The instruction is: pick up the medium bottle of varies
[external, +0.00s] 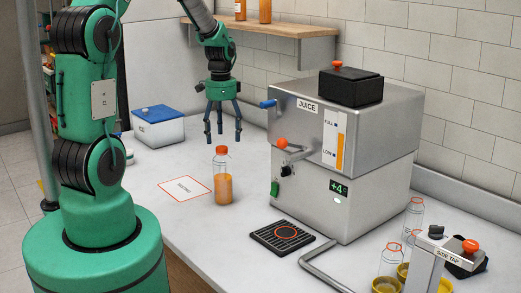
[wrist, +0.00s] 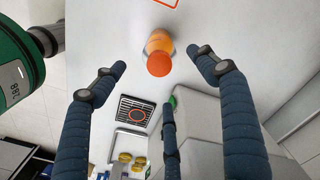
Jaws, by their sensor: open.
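A bottle of orange juice with an orange-red cap (external: 222,183) stands upright on the white counter, left of the juicer. It also shows from above in the wrist view (wrist: 159,49), near the top middle. My gripper (external: 223,141) is above the bottle, fingers pointing down, open and empty. In the wrist view its blue fingers (wrist: 163,85) are spread, with the bottle's cap lying between the two upper fingertips in the picture. The fingers do not touch the bottle. Clear bottles (external: 391,259) stand at the front right by the side tap; I cannot tell their sizes.
The steel juicer (external: 345,203) stands close on the right, with a drip grate (external: 270,241) before it. A blue-lidded white box (external: 158,130) is behind. A marked rectangle (external: 185,188) lies left of the bottle. A wooden shelf (external: 280,29) hangs above.

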